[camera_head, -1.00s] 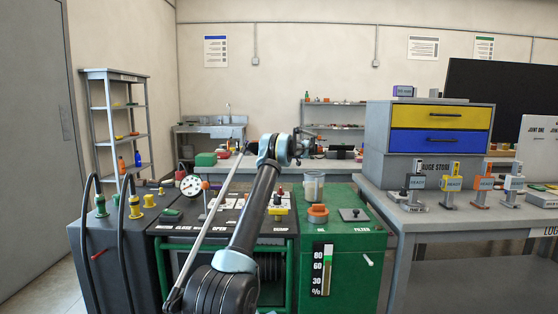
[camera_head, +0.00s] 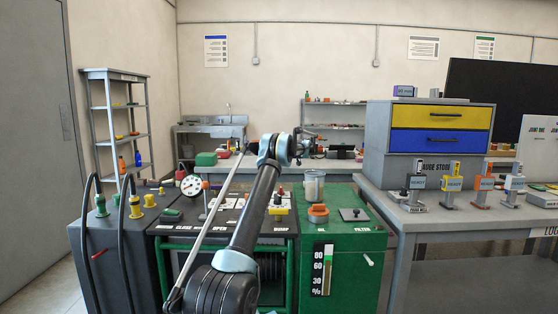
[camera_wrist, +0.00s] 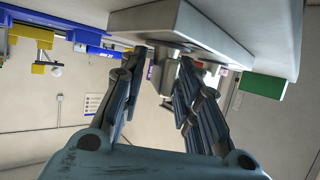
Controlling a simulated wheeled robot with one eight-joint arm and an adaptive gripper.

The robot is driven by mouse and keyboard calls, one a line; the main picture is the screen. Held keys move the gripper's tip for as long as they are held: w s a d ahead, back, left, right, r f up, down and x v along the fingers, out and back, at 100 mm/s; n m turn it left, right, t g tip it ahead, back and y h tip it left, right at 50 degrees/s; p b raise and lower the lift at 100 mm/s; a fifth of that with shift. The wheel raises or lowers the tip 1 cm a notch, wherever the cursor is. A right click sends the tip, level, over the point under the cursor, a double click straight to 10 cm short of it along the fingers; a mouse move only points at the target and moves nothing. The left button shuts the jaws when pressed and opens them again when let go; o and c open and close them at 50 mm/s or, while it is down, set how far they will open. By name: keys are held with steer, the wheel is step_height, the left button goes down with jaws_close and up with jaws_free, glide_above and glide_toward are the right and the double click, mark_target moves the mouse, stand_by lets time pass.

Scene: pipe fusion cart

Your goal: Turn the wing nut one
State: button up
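My gripper (camera_head: 312,148) is small in the head view, at the far end of my arm above the back of the cart. In the wrist view my gripper (camera_wrist: 160,80) has its two fingers apart, one on each side of a small grey metal piece (camera_wrist: 166,66). This piece sits against a large pale grey block (camera_wrist: 185,28). A gap shows between it and the left finger; contact on the right cannot be told. I cannot tell whether this piece is wing nut one, and no wing nut can be made out in the head view.
The dark and green cart (camera_head: 345,245) carries a dial gauge (camera_head: 191,186), a clear jar (camera_head: 314,184) and an orange ring (camera_head: 318,213). A grey bench (camera_head: 470,240) with a yellow-and-blue drawer unit (camera_head: 440,128) stands right. A green block (camera_wrist: 263,84) is near the right finger.

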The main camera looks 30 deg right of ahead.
steer(key=v, duration=1.1)
steer(key=shift+s, duration=0.35)
steer(key=shift+r, duration=0.1)
